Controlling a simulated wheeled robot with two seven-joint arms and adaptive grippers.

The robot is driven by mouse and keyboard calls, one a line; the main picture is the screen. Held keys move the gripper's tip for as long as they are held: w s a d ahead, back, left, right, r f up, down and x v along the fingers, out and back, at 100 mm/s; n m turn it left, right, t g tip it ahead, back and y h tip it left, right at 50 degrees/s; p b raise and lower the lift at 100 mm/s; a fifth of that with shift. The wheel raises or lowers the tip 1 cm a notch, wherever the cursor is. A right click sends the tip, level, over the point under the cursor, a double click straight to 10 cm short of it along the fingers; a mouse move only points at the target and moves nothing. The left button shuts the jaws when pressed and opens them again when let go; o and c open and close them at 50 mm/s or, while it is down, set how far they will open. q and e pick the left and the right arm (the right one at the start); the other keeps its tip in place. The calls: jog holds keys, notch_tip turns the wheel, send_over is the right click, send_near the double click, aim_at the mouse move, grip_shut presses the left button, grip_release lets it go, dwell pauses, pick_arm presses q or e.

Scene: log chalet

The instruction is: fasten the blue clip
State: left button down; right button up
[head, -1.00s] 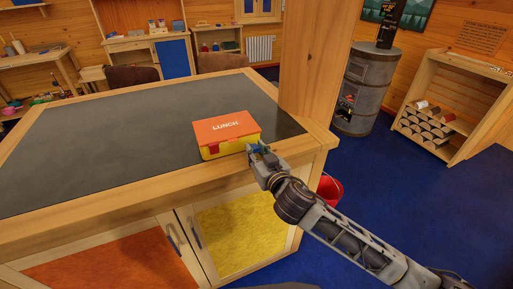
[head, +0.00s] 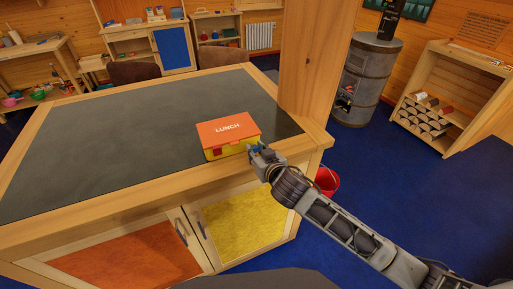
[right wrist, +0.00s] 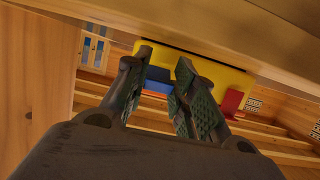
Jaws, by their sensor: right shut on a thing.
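The lunch box (head: 229,132) has an orange lid marked LUNCH and a yellow body. It sits near the counter's front right edge with its lid down. A red clip (head: 217,154) is on its front; it also shows in the right wrist view (right wrist: 232,101). The blue clip (right wrist: 158,80) shows between and behind my right fingers in the right wrist view. My right gripper (head: 257,150) is at the box's front right corner, shut on the blue clip. The fingers hide part of the clip, so whether it is latched cannot be told. My left gripper is not in view.
The dark counter top (head: 130,130) is clear left of the box. A wooden post (head: 311,75) rises behind it to the right. Cabinet doors with handles are below the front edge. A red bucket (head: 327,182) stands on the blue floor at right.

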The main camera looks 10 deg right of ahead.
jog(key=shift+w+r+g+p, duration=0.1)
jog(key=shift+r+g+p, duration=0.25)
jog(key=shift+g+p, duration=0.65)
jog(key=shift+p, duration=0.4)
jog(key=shift+r+h, duration=0.1)
jog(key=shift+h, duration=0.2)
jog(key=shift+w+r+g, duration=0.2)
jog(key=shift+g, duration=0.5)
jog(key=o, duration=1)
jog(key=shift+o, duration=0.2)
jog(key=shift+a, duration=0.1)
